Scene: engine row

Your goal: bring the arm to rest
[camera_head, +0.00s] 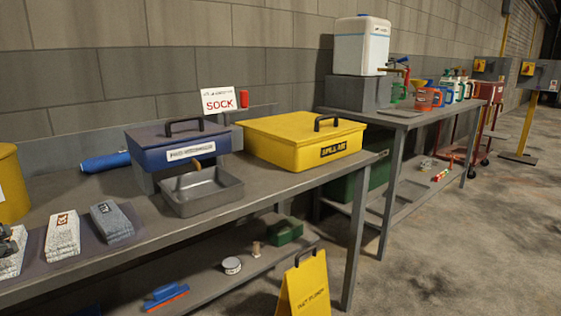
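A dark jointed part, which looks like the tip of my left gripper (6,241), shows at the left picture edge. It is over or against a pale folded stack (12,262) on the near bench. Most of it is cut off by the frame, so I cannot tell its opening, whether it holds anything, or whether it touches the stack. My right gripper and arm are not in view.
The grey bench (215,222) carries more folded stacks (62,236), a blue-lidded box (180,140), a grey metal tray (202,190) and a yellow case (300,138). A yellow floor sign (305,287) stands at its front. The floor at right (450,260) is clear.

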